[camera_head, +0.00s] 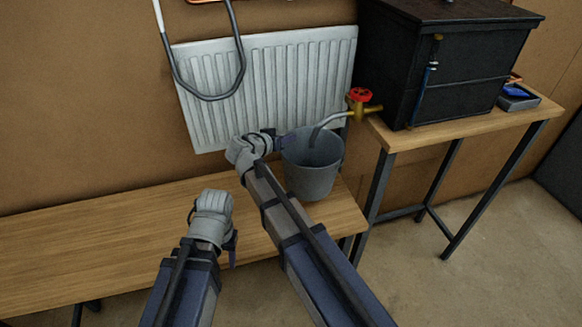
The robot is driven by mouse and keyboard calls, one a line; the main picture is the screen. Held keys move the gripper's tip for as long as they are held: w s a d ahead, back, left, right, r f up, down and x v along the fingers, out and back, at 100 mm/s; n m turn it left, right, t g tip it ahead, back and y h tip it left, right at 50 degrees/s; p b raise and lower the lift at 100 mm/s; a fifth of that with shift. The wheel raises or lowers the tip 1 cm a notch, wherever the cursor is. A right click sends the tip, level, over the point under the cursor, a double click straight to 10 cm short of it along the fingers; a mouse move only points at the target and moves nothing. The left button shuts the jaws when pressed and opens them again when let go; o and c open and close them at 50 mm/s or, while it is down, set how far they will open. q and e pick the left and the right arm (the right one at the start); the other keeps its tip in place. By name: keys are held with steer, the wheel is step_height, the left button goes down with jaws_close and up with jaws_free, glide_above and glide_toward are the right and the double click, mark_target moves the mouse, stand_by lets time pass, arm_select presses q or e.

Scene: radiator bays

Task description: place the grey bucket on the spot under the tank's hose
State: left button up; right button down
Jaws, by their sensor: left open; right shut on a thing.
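The grey bucket (316,178) is upright over the right end of the wooden bench (120,225); I cannot tell whether its base touches the wood. The tank (455,60) is a black box on a side table. Its brass tap with a red handwheel (360,95) carries a grey bent hose (328,122), whose lower end is over or inside the bucket's mouth. The spot under the hose is hidden by the bucket. My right gripper (283,142) is shut on the bucket's left rim. My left gripper (230,246) is open and empty over the bench, left of the bucket.
A white radiator (265,80) is on the wall behind the bench, with a grey bent pipe (210,96) in front of it. The side table (400,140) stands right of the bucket, with a small blue-and-dark item (516,95) on it. The bench's left part is clear.

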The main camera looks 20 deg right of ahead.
mark_target(287, 146)
arm_select(q)
steer(key=shift+f+b, duration=1)
steer(key=shift+f, duration=0.6)
arm_select(e)
steer(key=shift+f, duration=1.6)
arm_select(q)
steer(key=shift+f, duration=0.1)
arm_select(e)
steer(key=shift+f, duration=0.1)
step_height(287, 146, down, 4)
steer(key=b, duration=0.4)
arm_select(q)
step_height(287, 146, down, 4)
steer(key=shift+r, duration=0.25)
arm_select(e)
steer(key=shift+r, duration=0.25)
steer(key=c, duration=0.9)
jaws_free()
